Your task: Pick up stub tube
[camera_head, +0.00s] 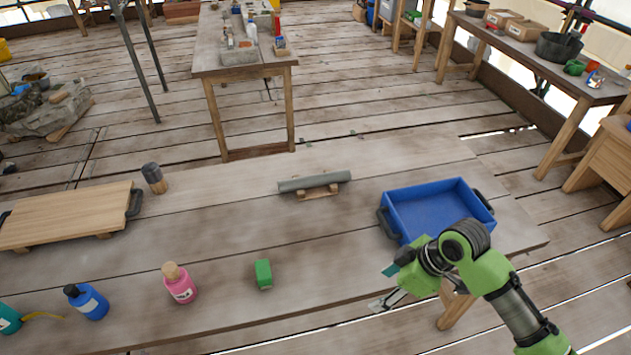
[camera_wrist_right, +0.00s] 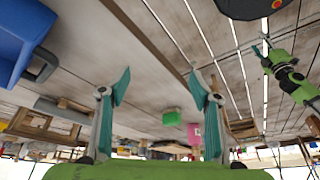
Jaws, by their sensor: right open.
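The stub tube, a grey cylinder (camera_head: 315,182), lies level on a small wooden cradle (camera_head: 318,193) in the middle of the workbench. In the right wrist view the grey tube (camera_wrist_right: 62,111) shows at the left, beyond my left-hand finger. My right gripper (camera_head: 384,289) is open and empty near the front of the bench, to the right of and nearer than the tube. Its two teal-tipped fingers (camera_wrist_right: 160,88) stand wide apart in the right wrist view. My left gripper (camera_wrist_right: 262,48) shows small at the right of that view; its jaws are too small to judge.
A blue tray (camera_head: 433,207) stands right of the tube, close to my right arm. A green block (camera_head: 263,274), a pink bottle (camera_head: 180,285) and a blue bottle (camera_head: 88,301) stand along the front. A dark-topped cylinder (camera_head: 154,178) and a wooden board (camera_head: 68,216) are left.

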